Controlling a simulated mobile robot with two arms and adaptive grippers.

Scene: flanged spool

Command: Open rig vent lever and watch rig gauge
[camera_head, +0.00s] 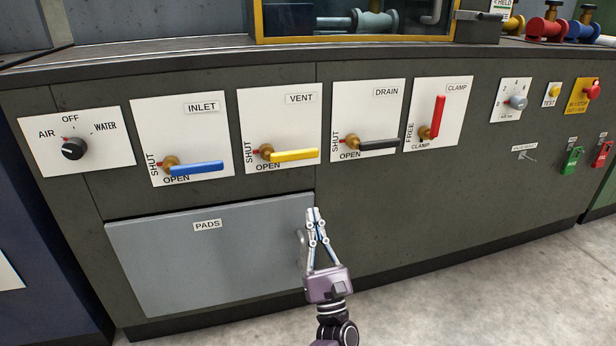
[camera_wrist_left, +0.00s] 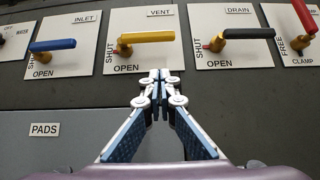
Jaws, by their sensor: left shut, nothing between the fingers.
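The yellow vent lever (camera_head: 292,155) sits on a white plate marked VENT (camera_head: 280,117) and lies nearly level, its handle pointing right along the OPEN side. It also shows in the left wrist view (camera_wrist_left: 147,37), above the fingertips. My left gripper (camera_head: 313,212) is shut and empty, below and slightly right of the vent plate, apart from the lever. In the left wrist view its fingertips (camera_wrist_left: 160,75) meet just under the plate's lower edge. No rig gauge can be made out. My right gripper is not in view.
Beside the vent are the blue inlet lever (camera_head: 196,168), black drain lever (camera_head: 379,144) and upright red clamp lever (camera_head: 438,116). A grey PADS panel (camera_head: 215,265) with a handle lies below, close to my left gripper. The floor (camera_head: 500,290) at right is clear.

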